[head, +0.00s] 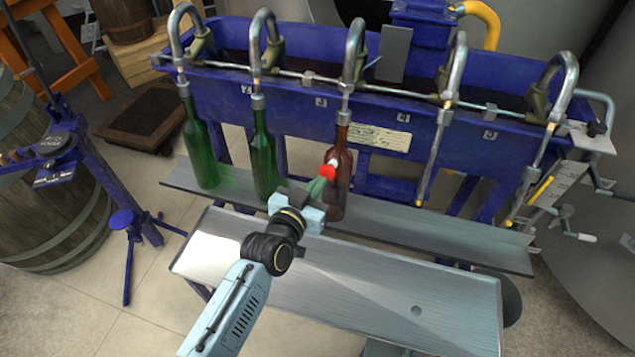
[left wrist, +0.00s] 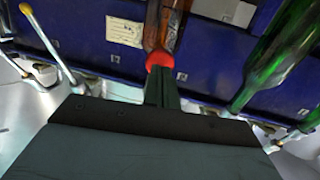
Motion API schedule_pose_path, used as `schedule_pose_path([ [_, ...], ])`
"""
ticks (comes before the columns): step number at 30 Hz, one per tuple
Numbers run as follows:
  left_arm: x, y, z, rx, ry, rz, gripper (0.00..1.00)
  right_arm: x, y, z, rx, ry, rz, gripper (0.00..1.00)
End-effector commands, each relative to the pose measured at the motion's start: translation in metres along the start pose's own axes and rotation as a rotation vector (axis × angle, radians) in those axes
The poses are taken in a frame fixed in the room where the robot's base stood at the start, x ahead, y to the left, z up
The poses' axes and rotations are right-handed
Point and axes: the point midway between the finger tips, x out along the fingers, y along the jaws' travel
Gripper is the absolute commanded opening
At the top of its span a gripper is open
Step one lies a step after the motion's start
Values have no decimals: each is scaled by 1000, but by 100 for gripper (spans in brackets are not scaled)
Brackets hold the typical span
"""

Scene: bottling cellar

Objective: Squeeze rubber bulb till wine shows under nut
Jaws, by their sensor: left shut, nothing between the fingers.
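A red rubber bulb (head: 328,171) shows in front of the brown bottle (head: 342,150), under the middle spout (head: 354,50). It also shows in the left wrist view (left wrist: 160,59). My left gripper (head: 319,186) is shut and empty, with its fingertips right at the bulb; in the left wrist view the closed fingers (left wrist: 161,88) end just below it. I cannot tell whether they touch it. A metal collar (head: 344,116) sits above the bottle neck; I cannot tell whether it is the nut. No wine level is clear. My right gripper is out of view.
Two green bottles (head: 200,145) (head: 263,150) stand under the left spouts of the blue filler trough (head: 260,105). The right spouts have no bottles. A grey bench (head: 390,290) lies in front; its top is clear. A blue stand (head: 115,195) and barrels are at left.

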Motion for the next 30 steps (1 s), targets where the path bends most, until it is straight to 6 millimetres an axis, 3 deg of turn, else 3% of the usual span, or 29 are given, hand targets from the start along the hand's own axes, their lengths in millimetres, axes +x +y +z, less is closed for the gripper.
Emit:
schedule_pose_path([
  [14,2,0,0,0,0,0,0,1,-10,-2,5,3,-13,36],
  [30,18,0,0,1,0,0,0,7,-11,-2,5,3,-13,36],
])
